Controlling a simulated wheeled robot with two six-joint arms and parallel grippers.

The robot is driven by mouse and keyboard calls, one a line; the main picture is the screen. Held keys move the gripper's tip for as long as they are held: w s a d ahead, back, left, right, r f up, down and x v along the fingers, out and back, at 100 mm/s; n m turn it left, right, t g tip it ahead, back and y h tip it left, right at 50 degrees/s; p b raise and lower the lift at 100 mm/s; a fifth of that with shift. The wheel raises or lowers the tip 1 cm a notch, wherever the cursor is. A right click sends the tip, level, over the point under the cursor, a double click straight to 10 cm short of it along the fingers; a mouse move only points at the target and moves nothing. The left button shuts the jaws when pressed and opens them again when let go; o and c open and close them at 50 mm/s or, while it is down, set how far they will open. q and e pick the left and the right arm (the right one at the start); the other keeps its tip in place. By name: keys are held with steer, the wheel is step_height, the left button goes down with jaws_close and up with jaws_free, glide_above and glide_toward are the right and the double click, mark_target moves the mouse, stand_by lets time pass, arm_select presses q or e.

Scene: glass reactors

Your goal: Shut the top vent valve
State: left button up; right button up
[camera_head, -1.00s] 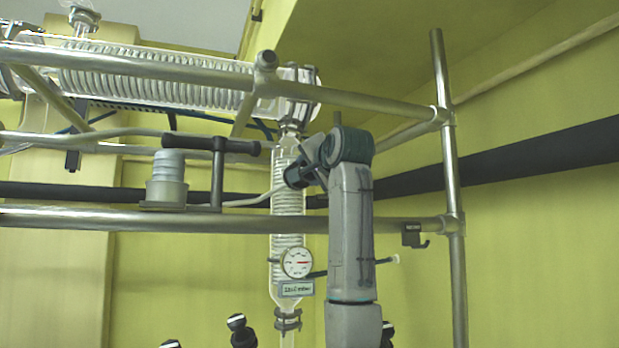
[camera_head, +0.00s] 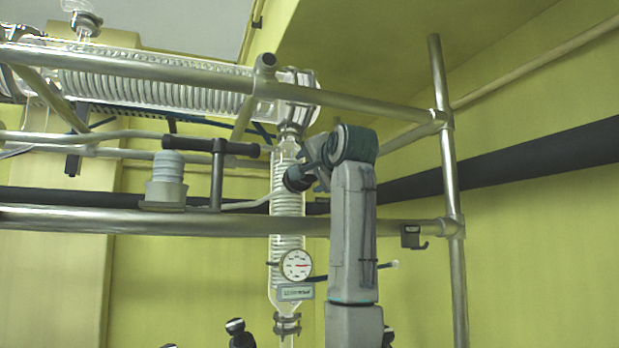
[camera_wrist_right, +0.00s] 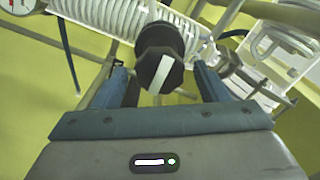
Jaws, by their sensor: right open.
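A black round knob with a white stripe (camera_wrist_right: 152,50) shows in the right wrist view; it looks like the vent valve's knob, though no label confirms this. Its stripe runs nearly upright, tilted a little. My right gripper (camera_wrist_right: 158,78) is open, one finger on each side of the knob, with a visible gap to both. In the head view my right gripper (camera_head: 308,177) is small and partly hidden by my wrist, in front of the vertical coiled glass column (camera_head: 288,220). My left gripper is not in view.
A horizontal coiled glass condenser (camera_head: 150,85) lies behind steel frame rails (camera_head: 130,219). A round gauge (camera_head: 296,264) hangs on the column. A black-topped T-handle (camera_head: 217,180) stands left of my gripper. A steel post (camera_head: 448,180) rises at right.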

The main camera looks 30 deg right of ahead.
steer(key=b+v, duration=0.4)
steer(key=v, duration=0.5)
steer(key=shift+b, duration=0.35)
steer(key=shift+s+f, duration=0.1)
steer(key=shift+s, duration=0.05)
